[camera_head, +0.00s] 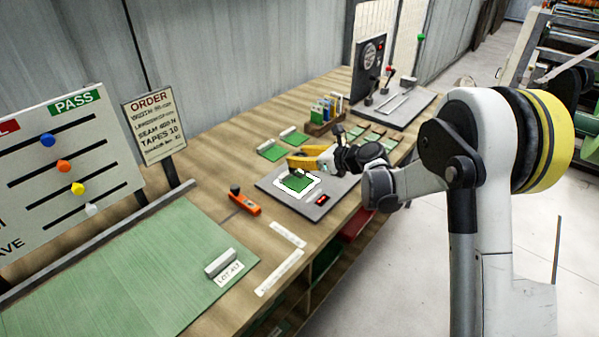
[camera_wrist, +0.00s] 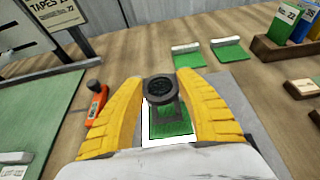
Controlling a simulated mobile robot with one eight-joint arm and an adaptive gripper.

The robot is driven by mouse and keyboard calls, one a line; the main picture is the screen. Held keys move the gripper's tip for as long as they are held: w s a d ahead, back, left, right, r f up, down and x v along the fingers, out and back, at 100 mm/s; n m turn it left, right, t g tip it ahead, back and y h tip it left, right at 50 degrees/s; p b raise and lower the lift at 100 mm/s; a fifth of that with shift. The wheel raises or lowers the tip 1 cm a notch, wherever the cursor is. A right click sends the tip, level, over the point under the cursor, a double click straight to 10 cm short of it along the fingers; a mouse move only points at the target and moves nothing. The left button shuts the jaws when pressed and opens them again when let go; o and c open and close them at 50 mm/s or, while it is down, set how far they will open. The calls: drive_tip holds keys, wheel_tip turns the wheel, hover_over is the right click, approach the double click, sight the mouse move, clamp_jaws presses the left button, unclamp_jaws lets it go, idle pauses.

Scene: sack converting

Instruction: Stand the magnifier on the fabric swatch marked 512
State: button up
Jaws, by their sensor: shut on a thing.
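My gripper (camera_wrist: 163,98) has its two yellow fingers shut on the magnifier (camera_wrist: 159,88), a small black folding-type piece with a round lens ring and a frame below it. In the head view my gripper (camera_head: 304,161) is over a grey scale. A green swatch (camera_wrist: 170,133) lies on the scale's white plate, below and behind the magnifier; I cannot tell whether they touch. Two more green swatches with pale bars lie farther back, one at the left (camera_wrist: 188,60) and one at the right (camera_wrist: 229,55). I cannot read the number 512 on any swatch.
The grey scale (camera_head: 265,187) has a red display. An orange tool (camera_head: 245,203) lies left of it. A wooden holder (camera_head: 323,126) with coloured cards stands behind. Several small swatch blocks lie to the right. A green cloth (camera_head: 130,265) with a LOT label covers the near left.

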sight(299, 171)
drive_tip(key=shift+f+b, duration=1)
drive_tip(key=shift+f, duration=1)
drive_tip(key=shift+f, duration=0.15)
drive_tip(key=o, duration=1.1)
drive_tip(key=shift+o, duration=0.2)
